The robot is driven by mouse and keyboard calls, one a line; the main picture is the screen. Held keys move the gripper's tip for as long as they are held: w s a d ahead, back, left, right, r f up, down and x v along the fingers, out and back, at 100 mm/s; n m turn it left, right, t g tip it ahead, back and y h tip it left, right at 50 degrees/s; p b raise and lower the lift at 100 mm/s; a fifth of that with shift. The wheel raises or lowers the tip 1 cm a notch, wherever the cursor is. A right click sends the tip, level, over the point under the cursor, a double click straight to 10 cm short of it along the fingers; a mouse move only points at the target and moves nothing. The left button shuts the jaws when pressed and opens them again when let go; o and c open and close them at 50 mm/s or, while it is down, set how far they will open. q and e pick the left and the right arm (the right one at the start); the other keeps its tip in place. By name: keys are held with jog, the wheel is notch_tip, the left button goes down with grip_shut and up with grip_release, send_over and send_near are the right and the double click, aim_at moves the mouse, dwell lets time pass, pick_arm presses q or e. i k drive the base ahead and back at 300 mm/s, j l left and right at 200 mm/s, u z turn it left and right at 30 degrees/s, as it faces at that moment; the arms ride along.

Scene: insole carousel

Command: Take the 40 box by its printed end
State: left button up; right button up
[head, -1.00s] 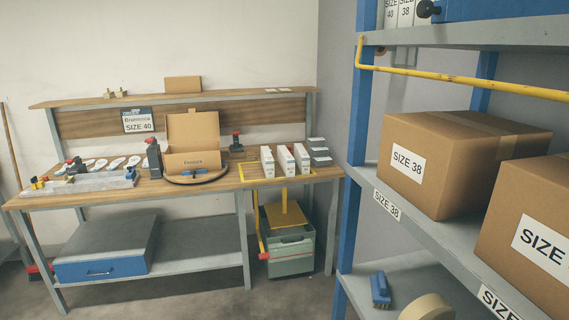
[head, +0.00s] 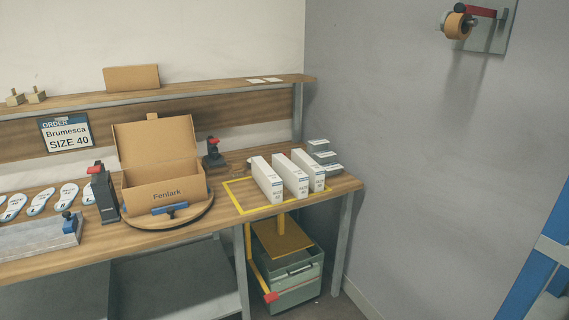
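Three narrow white boxes stand side by side at the right end of the bench: a left one (head: 267,179), a middle one (head: 289,175) and a right one (head: 309,170). Each has small print on the end facing me, too small to read, so I cannot tell which is the 40 box. They stand in or at the edge of a yellow outlined area (head: 235,197) on the bench top. An order sign (head: 66,133) reads Brumesca SIZE 40. Neither of my grippers is in view.
An open brown Fenlark carton (head: 165,193) sits on a round turntable (head: 190,216) left of the white boxes. Grey stacked trays (head: 324,158) stand behind them. Below is a grey-green bin (head: 297,289). A blue rack post (head: 540,262) stands at far right; floor between is hidden.

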aim_at(293, 179)
jog(key=i+j+z, duration=0.1)
jog(key=i, duration=0.3)
jog(key=i+j+z, duration=0.1)
jog(key=i, duration=0.3)
jog(key=i+j, duration=0.2)
jog(key=i, duration=0.2)
jog(key=i+z, duration=0.05)
